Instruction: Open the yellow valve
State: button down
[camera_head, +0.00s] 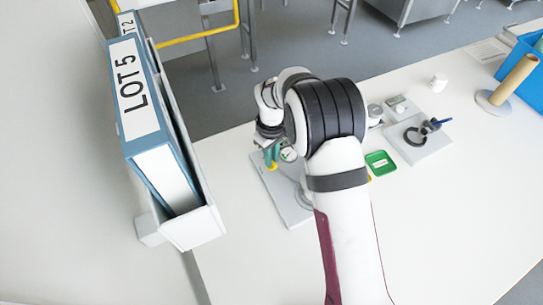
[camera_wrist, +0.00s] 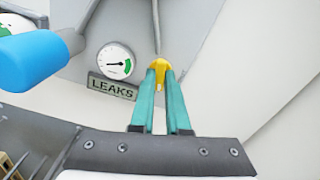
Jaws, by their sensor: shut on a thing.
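The yellow valve (camera_wrist: 160,66) shows in the wrist view at the tips of my gripper (camera_wrist: 159,73). My gripper's two teal fingers are closed in on the valve, one on each side, and little but its top shows between them. A thin grey rod runs up from the valve. In the head view my gripper (camera_head: 271,158) is low at the left of my arm, over a grey base plate (camera_head: 292,205). My arm hides much of the plate, and the valve is hard to make out there.
A round gauge (camera_wrist: 115,62) and a LEAKS label (camera_wrist: 112,87) are left of the valve. A blue part (camera_wrist: 32,60) is at the far left. A green tray (camera_head: 380,162) and a grey stand (camera_head: 419,139) are to the right.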

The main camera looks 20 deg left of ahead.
jog(key=shift+m, duration=1.4)
jog(key=c, duration=0.9)
grip_release()
notch_tip(320, 180, up, 16)
jog(key=shift+f, duration=0.1)
